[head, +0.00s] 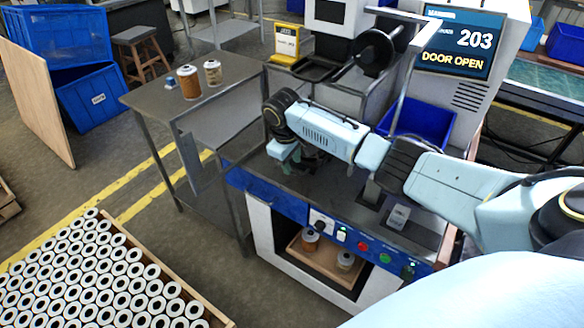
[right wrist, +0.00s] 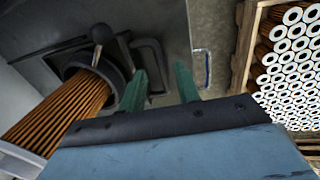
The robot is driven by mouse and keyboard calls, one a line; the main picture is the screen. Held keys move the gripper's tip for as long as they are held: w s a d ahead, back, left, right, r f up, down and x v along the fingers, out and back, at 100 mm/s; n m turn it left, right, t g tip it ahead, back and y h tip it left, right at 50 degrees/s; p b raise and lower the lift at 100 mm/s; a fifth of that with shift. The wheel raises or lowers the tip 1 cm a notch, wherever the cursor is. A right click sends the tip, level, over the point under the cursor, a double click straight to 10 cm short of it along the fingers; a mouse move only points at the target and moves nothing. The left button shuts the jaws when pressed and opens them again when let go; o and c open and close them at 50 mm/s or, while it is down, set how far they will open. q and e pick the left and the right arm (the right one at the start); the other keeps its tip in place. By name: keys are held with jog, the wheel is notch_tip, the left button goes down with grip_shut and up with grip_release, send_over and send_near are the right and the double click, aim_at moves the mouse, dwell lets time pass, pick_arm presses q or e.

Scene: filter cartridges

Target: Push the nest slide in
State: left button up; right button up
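My right gripper (head: 285,152) is over the left part of the machine's bench in the head view, its arm coming from the right. My left gripper is not in view.
A side table (head: 150,97) holds two cartridges. A crate (head: 162,262) of white-ended cartridges stands on the floor at lower left. A blue bin (head: 425,118) sits behind my arm.

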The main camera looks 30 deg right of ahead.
jog(key=shift+d+f, duration=0.2)
jog(key=shift+f, duration=0.9)
grip_shut()
jog(key=shift+d, duration=0.1)
